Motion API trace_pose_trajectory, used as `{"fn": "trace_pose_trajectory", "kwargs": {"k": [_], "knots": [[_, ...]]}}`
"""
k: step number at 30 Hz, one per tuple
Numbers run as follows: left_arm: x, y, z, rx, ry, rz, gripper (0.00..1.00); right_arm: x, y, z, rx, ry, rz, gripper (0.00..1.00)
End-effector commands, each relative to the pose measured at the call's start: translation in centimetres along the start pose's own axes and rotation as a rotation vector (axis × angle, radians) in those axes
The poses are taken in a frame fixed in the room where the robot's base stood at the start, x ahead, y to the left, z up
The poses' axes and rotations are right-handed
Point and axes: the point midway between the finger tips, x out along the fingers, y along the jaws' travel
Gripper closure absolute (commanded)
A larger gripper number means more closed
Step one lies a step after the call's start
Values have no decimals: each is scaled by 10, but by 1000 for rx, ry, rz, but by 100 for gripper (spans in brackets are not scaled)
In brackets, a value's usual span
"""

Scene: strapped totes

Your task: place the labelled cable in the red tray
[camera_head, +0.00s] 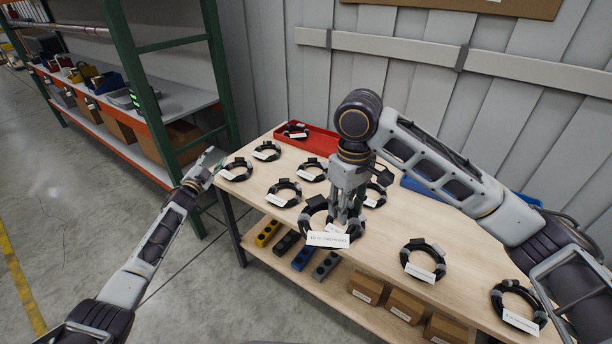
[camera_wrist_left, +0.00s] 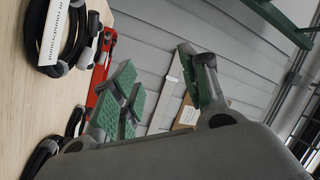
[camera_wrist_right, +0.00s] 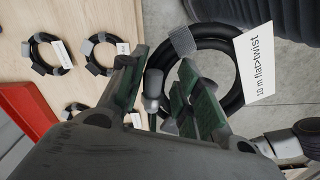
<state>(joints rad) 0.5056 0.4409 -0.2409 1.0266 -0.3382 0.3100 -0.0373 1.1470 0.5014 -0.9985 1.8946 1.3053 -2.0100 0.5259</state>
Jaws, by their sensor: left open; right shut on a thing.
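My right gripper (camera_head: 347,214) is shut on a black cable coil (camera_head: 305,214) and holds it over the table's front side. The coil's white label (camera_head: 328,240) hangs toward the camera; in the right wrist view the label (camera_wrist_right: 255,65) reads "10 m flat>twist". The red tray (camera_head: 325,143) lies at the table's back left, behind the right gripper. One labelled coil (camera_head: 296,130) is at the tray. My left gripper (camera_head: 207,166) is open and empty by the table's left edge. Its spread fingers also show in the left wrist view (camera_wrist_left: 160,85).
Several other labelled coils lie on the table, including ones at the left (camera_head: 237,169), front (camera_head: 423,260) and front right (camera_head: 518,303). A blue tray (camera_head: 415,187) is partly hidden behind my right arm. A green-framed shelf (camera_head: 140,90) stands left.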

Motion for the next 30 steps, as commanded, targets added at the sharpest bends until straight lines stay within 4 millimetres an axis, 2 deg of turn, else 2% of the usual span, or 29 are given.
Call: {"fn": "trace_pose_trajectory", "kwargs": {"k": [1, 6, 15, 23, 30], "knots": [[8, -7, -18, -5, 40, -5, 55, 0, 0, 0, 0, 1, 0, 100], [26, -25, -74, -30, 169, -7, 55, 0, 0, 0, 0, 1, 0, 100], [45, -52, -176, -68, 403, 18, 55, 0, 0, 0, 0, 1, 0, 100], [46, -71, -268, -92, 613, 74, 55, 0, 0, 0, 0, 1, 0, 100], [34, -83, -352, -102, 805, 161, 55, 0, 0, 0, 0, 1, 0, 100]]}}
